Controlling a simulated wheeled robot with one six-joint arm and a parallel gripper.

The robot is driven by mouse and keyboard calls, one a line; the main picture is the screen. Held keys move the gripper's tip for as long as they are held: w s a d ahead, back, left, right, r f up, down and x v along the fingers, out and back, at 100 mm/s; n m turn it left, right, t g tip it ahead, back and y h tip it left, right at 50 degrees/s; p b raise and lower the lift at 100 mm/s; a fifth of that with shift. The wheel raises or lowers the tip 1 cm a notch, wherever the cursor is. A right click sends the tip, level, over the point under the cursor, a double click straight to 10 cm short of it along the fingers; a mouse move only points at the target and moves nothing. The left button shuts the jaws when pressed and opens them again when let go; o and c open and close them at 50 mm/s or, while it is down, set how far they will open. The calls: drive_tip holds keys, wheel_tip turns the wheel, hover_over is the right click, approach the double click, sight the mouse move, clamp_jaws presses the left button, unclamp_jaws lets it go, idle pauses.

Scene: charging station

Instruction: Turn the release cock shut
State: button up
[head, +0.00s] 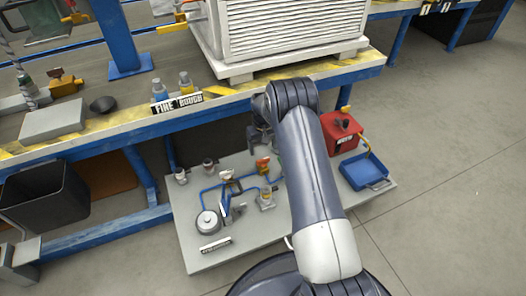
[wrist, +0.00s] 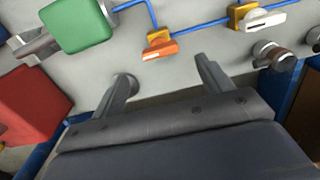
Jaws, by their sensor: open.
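Two small brass cocks sit on a blue pipe on the low grey platform; I cannot tell by any label which is the release cock. One has an orange handle (head: 262,163) and also shows in the wrist view (wrist: 160,50). The other has a white handle (head: 228,177), also in the wrist view (wrist: 265,19). My gripper (head: 261,137) is open and empty above the platform's bench-side edge. In the wrist view its two fingers (wrist: 165,78) stand apart, with the orange handle just beyond the gap. No contact shows.
A red can (head: 341,132) and blue tray (head: 366,170) are right of my arm. A green block (wrist: 78,26) shows in the wrist view. Dark-capped fittings (head: 208,164) stand left. The yellow-edged bench (head: 120,122) with a "FINE ROUGH" sign overhangs behind. My arm hides part of the platform.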

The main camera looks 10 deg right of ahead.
sight(263, 159)
drive_tip(key=shift+r+p, duration=0.4)
drive_tip(key=shift+r, duration=1.5)
drive_tip(key=shift+f, duration=0.1)
wheel_tip(263, 159, down, 11)
drive_tip(key=b, duration=0.4)
drive_tip(key=shift+n, duration=0.8)
